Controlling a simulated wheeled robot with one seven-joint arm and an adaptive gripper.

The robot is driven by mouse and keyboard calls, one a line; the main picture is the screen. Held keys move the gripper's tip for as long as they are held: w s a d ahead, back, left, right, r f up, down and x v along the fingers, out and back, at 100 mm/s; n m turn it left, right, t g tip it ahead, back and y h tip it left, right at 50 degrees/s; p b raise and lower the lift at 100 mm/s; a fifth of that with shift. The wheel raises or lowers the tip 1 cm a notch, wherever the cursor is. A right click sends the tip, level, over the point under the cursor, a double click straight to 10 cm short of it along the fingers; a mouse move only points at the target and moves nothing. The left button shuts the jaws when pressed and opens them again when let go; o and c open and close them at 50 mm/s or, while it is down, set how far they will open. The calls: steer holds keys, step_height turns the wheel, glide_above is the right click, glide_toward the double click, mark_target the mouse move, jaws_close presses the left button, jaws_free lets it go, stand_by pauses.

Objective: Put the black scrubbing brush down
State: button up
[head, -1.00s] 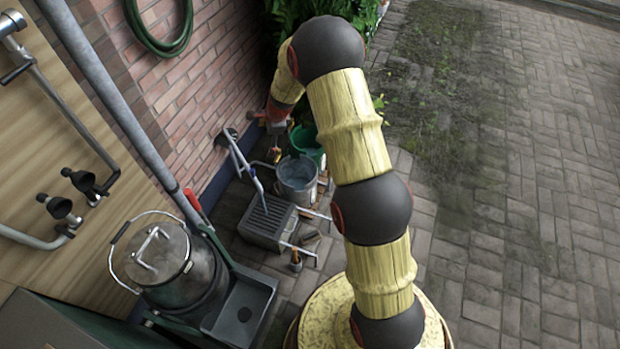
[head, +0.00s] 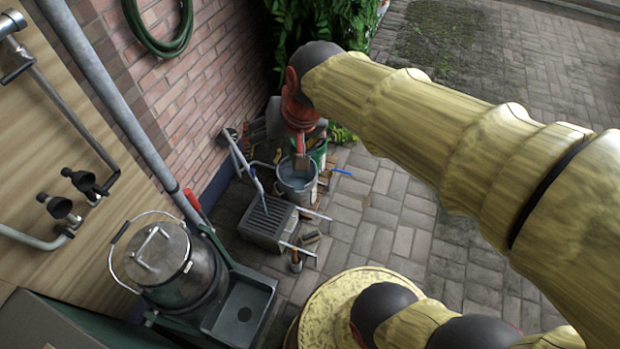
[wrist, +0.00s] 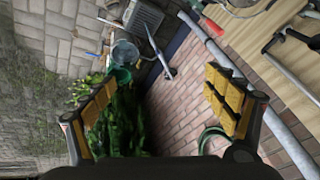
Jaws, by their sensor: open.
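My gripper (wrist: 160,80) is open in the wrist view, its yellow-padded fingers wide apart with nothing between them. In the head view its wrist end hangs over the area by the buckets, largely hiding its fingers. I cannot make out the black scrubbing brush for certain. A small dark, brush-like block (head: 310,238) lies on the paving beside the grey basin (head: 268,222), well apart from my gripper; it may be the brush.
A grey bucket (head: 297,184) and a green bucket (head: 318,152) stand below my gripper. A lidded metal churn (head: 160,262) stands at left by the brick wall (head: 190,100). A blue-handled item (head: 342,172) lies on the paving. Open paving extends right.

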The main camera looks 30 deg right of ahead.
steer(key=s+n, duration=0.4)
steer(key=s, duration=0.7)
steer(key=shift+d+h, duration=0.4)
steer(key=shift+d, duration=0.05)
